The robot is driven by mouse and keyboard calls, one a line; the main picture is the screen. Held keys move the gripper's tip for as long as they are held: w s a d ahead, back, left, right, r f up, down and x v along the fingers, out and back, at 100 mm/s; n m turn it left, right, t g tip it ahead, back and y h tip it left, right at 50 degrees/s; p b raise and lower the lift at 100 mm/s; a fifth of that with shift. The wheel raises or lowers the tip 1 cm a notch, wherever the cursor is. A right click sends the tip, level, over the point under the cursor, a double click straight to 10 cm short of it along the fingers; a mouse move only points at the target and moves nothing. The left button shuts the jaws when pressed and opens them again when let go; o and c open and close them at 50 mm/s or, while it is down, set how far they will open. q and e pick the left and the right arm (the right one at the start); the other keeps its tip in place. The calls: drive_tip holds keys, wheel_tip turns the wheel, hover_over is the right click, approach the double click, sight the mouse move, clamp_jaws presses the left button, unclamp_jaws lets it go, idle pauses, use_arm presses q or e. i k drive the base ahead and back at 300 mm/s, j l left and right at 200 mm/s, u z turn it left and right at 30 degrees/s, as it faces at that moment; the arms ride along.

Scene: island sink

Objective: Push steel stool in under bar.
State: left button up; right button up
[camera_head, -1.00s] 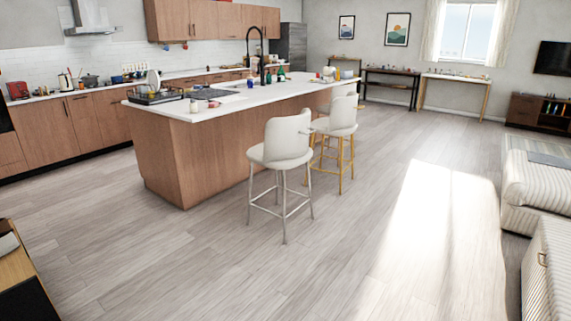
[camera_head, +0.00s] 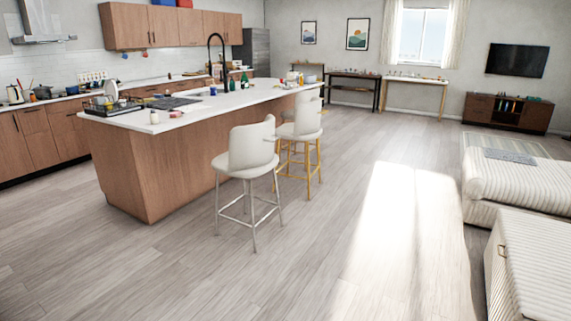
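The steel stool (camera_head: 248,160) has a cream seat and back and grey metal legs. It stands upright on the floor on the near right side of the island bar (camera_head: 172,126), out from the counter's edge. A second cream stool with gold legs (camera_head: 302,136) stands just behind it along the same side, and part of another shows beyond. Neither of my grippers shows in the head view.
The wooden floor (camera_head: 330,235) is open in front of the stools and to their right. A striped sofa (camera_head: 515,185) and a ribbed white cabinet (camera_head: 535,265) stand along the right. Kitchen cabinets (camera_head: 35,135) line the left wall.

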sight(251, 155)
drive_tip(key=i, duration=1.35)
drive_tip(key=i+l+u, duration=0.1)
drive_tip(key=i, duration=1.3)
drive_tip(key=i+l, duration=0.15)
drive_tip(key=i, duration=1.2)
